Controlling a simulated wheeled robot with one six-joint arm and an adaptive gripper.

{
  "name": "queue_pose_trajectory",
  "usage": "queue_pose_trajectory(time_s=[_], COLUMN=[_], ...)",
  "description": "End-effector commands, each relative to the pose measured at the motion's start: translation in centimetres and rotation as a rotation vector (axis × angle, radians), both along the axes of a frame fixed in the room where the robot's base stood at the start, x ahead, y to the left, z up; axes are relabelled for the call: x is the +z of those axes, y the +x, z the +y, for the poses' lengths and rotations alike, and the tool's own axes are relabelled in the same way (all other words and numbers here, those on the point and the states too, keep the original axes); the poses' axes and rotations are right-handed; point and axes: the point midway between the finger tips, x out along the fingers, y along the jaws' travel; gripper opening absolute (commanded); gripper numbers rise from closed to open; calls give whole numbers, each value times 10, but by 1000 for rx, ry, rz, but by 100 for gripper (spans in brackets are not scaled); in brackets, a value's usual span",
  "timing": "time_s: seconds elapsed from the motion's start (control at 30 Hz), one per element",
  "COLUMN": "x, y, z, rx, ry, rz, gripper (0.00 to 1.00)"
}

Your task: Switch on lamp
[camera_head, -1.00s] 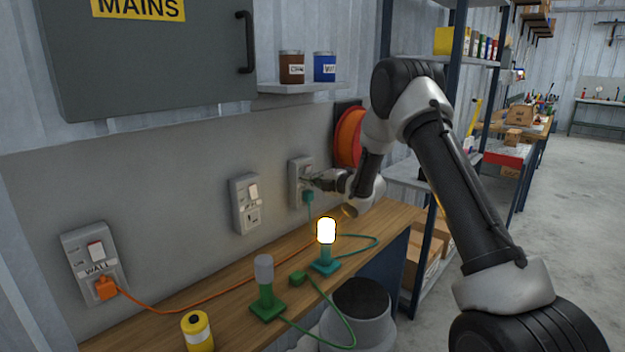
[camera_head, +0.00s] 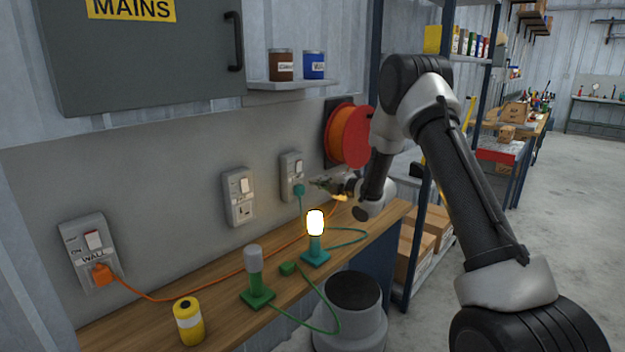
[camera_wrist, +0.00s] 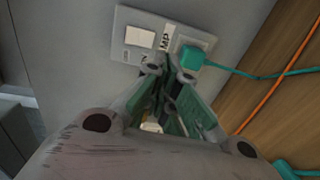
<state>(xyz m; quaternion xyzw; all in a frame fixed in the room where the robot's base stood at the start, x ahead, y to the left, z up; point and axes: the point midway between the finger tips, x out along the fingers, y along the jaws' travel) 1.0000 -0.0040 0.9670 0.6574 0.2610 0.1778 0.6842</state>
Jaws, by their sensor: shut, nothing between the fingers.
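The teal lamp (camera_head: 315,224) stands on the bench and its bulb glows white. The green lamp (camera_head: 256,272) to its left has a grey, unlit bulb; its green cord leads to a loose green plug (camera_head: 288,268) on the bench. The right wall socket (camera_head: 286,166) has a white switch (camera_wrist: 138,37) and holds the teal plug (camera_head: 299,190), which also shows in the wrist view (camera_wrist: 192,57). My gripper (camera_head: 317,182) is shut and empty, just right of that socket and apart from it. In the wrist view its fingertips (camera_wrist: 166,68) overlap the socket's lower edge.
The middle socket (camera_head: 232,210) has nothing plugged in. The left socket (camera_head: 77,238) holds an orange plug (camera_head: 102,274) with an orange cord along the bench (camera_head: 205,312). A yellow canister (camera_head: 188,322) stands at the front. A red-orange reel (camera_head: 350,136) hangs behind my arm.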

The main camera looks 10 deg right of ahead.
Motion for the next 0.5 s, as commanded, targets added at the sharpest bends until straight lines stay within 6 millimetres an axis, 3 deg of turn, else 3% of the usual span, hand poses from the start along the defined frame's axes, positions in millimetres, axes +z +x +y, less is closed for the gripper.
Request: queue_pose_trajectory(time_s=[0.3,0.5], x=[-6,-7], y=[-38,-47], z=[-29,-35], rx=[-1,-1], ry=[1,1], rz=[1,1], gripper=[0,0])
